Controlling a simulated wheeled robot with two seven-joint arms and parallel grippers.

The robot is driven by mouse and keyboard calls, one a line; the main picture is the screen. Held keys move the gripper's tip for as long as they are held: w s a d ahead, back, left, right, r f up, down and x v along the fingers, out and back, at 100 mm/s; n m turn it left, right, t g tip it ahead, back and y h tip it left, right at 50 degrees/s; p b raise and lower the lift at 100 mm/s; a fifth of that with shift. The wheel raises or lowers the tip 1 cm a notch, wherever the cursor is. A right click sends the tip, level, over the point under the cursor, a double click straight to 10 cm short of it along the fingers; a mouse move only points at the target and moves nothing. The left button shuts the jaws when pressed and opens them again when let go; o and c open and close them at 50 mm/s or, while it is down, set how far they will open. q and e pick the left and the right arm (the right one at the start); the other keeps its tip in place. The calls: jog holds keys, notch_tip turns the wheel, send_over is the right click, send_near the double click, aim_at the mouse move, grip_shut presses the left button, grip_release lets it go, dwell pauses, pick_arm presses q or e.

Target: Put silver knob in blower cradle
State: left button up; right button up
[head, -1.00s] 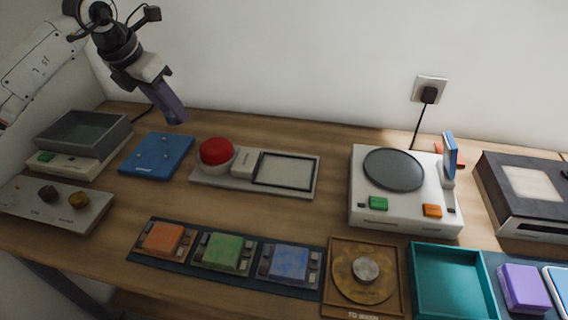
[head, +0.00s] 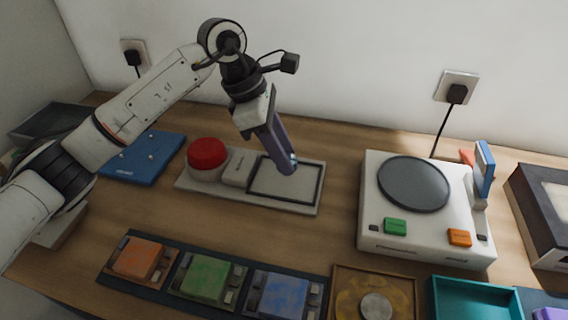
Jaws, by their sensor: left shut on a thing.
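My left gripper (head: 288,165) reaches down from the upper middle and is shut on a small shiny silver thing (head: 293,158), which looks like the silver knob, mostly hidden by the fingers. The blower cradle appears to be the pale base (head: 232,192) with a red bulb (head: 207,153) at its left end and a dark-framed flat recess (head: 284,181) at its right. The fingertips are over the back part of this recess. I cannot tell whether the knob touches it. My right gripper is not in view.
A white device (head: 420,236) with a dark round plate stands to the right. A blue pad (head: 145,158) lies to the left, partly behind my arm. Orange, green (head: 207,278) and blue blocks sit in a strip in front. A brass dish (head: 346,291) holds a grey disc.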

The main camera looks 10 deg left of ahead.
aim_at(284, 179)
pick_arm(q)
jog(key=shift+f, duration=1.9)
jog(key=shift+f, duration=0.1)
jog(key=shift+f, duration=0.15)
jog(key=o, duration=1)
jog(key=shift+r+p, duration=0.3)
jog(key=shift+r, duration=0.1)
jog(key=b+v, duration=0.1)
jog(key=v, duration=1)
jog(key=shift+a+r+b, duration=0.25)
jog(key=shift+r+b, duration=0.05)
